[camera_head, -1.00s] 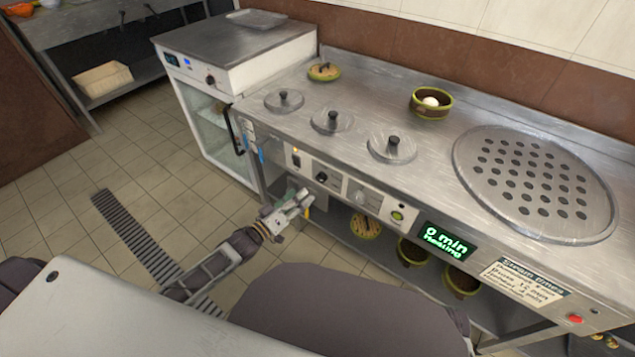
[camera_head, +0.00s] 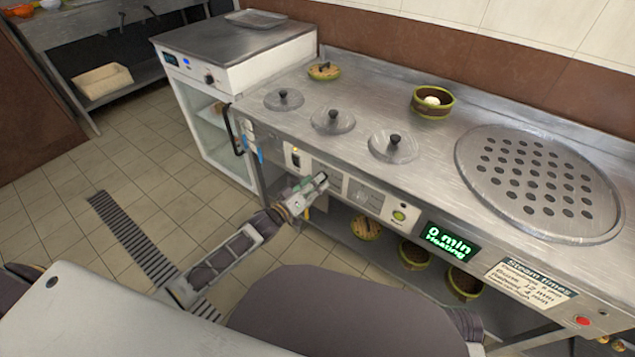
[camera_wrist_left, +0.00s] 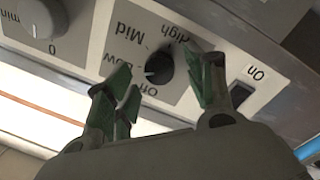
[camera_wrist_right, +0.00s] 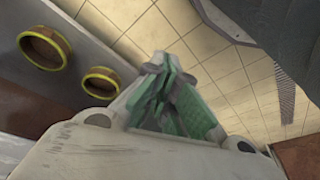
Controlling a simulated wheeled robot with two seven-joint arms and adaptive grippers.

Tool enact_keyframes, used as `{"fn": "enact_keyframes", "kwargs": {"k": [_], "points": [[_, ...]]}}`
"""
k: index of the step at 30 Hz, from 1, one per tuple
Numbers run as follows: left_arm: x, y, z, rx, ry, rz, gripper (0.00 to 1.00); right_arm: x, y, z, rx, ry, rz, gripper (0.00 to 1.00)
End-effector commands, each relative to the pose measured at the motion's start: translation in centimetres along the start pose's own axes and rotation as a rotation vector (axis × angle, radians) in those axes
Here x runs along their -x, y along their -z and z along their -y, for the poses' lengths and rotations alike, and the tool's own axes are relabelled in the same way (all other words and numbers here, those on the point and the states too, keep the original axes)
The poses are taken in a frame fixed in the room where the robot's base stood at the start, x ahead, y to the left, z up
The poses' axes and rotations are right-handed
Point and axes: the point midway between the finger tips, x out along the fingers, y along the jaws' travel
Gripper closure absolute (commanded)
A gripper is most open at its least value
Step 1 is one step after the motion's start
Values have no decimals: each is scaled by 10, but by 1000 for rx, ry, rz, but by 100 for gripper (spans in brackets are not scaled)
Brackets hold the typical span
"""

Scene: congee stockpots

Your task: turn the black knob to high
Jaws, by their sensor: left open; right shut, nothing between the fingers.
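The black knob (camera_wrist_left: 160,68) shows in the left wrist view on a grey plate marked Off, Low, Mid and High. In the head view my left gripper (camera_head: 322,181) is at the front panel and hides the knob. My right gripper (camera_wrist_right: 165,88) is shut and empty in the right wrist view, away from the panel.
A grey timer knob (camera_wrist_left: 40,16) and an On switch (camera_wrist_left: 241,92) flank the black knob. The green display (camera_head: 447,241) reads 0 min, Heating. Several pots stand on the shelf below, including one brown pot (camera_head: 414,254). Lidded wells and a perforated plate (camera_head: 540,180) are on top.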

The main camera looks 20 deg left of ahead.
Motion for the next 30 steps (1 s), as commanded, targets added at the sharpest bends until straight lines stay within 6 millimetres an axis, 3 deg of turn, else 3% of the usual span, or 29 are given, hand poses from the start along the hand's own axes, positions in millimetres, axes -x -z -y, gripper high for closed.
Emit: {"fn": "enact_keyframes", "kwargs": {"k": [7,20,30], "points": [[-15,0,0,2,0,0,46,6,1,1,2,3,-9,100],[-18,0,0,1,0,0,46,6,-2,3,1,5,-4,100],[-18,0,0,1,0,0,90,5,-3,3,2,5,-3,100]]}}
